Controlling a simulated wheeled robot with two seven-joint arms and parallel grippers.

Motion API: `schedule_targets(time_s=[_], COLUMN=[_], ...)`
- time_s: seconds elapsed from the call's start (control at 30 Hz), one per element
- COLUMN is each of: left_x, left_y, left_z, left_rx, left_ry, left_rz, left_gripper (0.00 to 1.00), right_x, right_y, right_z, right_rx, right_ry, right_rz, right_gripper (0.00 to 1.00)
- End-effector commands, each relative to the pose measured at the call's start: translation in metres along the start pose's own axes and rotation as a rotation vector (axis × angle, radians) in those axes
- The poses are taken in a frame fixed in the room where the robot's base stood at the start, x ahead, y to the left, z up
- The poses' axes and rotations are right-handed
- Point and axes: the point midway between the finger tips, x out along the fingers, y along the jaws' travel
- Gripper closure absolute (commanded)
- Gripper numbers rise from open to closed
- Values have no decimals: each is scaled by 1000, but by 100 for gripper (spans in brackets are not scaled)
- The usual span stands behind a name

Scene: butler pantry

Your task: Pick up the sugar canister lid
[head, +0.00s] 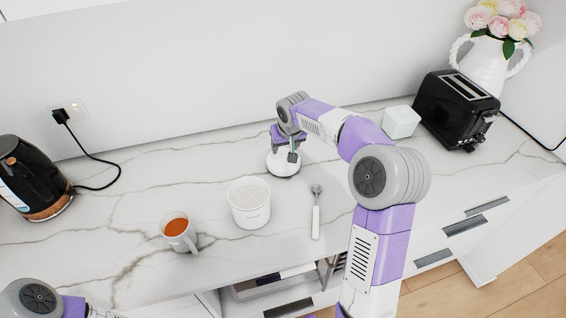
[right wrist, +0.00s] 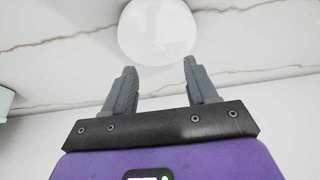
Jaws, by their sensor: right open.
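The sugar canister lid (head: 283,164) is a round white piece lying on the marble counter behind the canister. It also shows in the right wrist view (right wrist: 157,32), at the top, just beyond the fingertips. My right gripper (head: 291,153) is over the lid, pointing down. In the right wrist view its two fingers (right wrist: 158,72) are apart with nothing between them. The white sugar canister (head: 250,212) stands uncovered in front, full of white sugar. At the lower left only part of my left arm shows; its gripper is out of the frame.
A mug of tea (head: 177,231) stands left of the canister, and a spoon (head: 316,215) lies to its right. A black kettle (head: 32,183) is at far left. A white box (head: 400,122), black toaster (head: 457,108) and flower pitcher (head: 487,62) stand at right.

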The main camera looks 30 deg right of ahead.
Motion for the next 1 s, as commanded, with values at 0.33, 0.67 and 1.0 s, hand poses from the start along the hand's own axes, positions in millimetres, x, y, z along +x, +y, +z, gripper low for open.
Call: schedule_targets(time_s=[0.33,0.67,1.0], left_x=[7,7,7], left_y=[-3,-3,-3], left_z=[-1,-1,-1], left_rx=[0,0,0], left_ry=[1,1,1], left_rz=[0,0,0], left_gripper=[57,57,57], right_x=[32,32,32], right_y=[1,1,1], right_z=[2,2,2], right_rx=[1,0,0], right_ry=[-1,-1,0], right_rz=[-1,-1,-1], right_gripper=[43,79,100])
